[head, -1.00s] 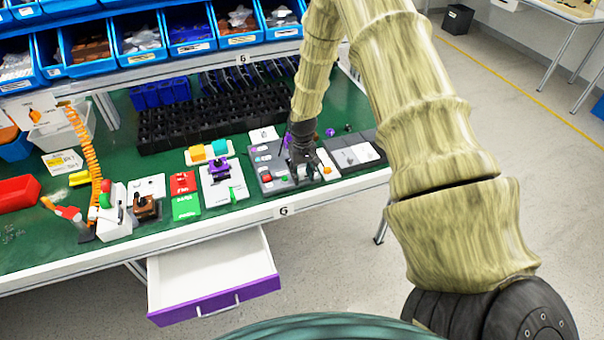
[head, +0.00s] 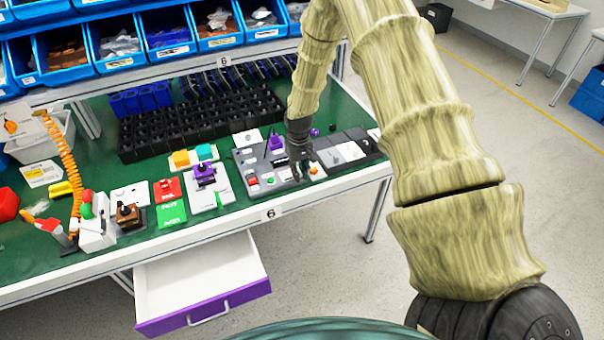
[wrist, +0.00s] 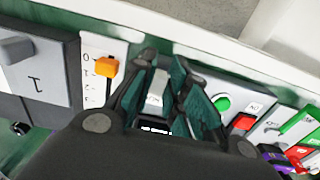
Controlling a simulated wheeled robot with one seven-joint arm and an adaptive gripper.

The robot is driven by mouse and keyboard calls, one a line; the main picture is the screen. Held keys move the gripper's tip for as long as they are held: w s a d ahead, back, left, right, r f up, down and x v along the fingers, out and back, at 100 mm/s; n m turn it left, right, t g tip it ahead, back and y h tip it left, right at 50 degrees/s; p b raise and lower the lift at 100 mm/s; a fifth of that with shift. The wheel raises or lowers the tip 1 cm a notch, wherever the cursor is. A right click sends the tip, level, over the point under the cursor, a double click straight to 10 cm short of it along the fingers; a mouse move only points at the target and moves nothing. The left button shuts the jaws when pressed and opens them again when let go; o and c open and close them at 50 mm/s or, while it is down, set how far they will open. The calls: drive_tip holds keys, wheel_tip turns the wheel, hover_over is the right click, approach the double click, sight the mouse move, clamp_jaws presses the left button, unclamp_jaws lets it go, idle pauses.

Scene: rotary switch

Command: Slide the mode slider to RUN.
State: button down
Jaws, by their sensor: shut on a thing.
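My gripper (head: 301,168) reaches down onto the right part of a grey control panel (head: 243,160) in the head view. In the wrist view my gripper (wrist: 165,88) has its two dark green fingers close around a small pale piece (wrist: 154,100), which appears to be the mode slider's handle. A dark label with white writing (wrist: 155,130) shows just below that piece, too small to read. The fingers hide most of the slider and its track, so I cannot tell its position or see a RUN mark.
An orange knob (wrist: 107,67) on a white numbered plate is close beside one finger. A green button (wrist: 221,103) and a red button (wrist: 243,122) are on the other side. A purple-handled control (head: 275,143) stands behind the panel's buttons. An open drawer (head: 200,280) juts out below the bench.

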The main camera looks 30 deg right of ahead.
sight(301, 173)
drive_tip(key=c, duration=1.4)
unclamp_jaws()
drive_tip(key=shift+d, duration=0.35)
drive_tip(key=shift+a+r, duration=0.1)
drive_tip(key=shift+a, duration=0.15)
wheel_tip(301, 173, up, 12)
drive_tip(key=shift+d+f, duration=0.1)
drive_tip(key=shift+d, duration=0.05)
drive_tip(key=shift+f, duration=0.1)
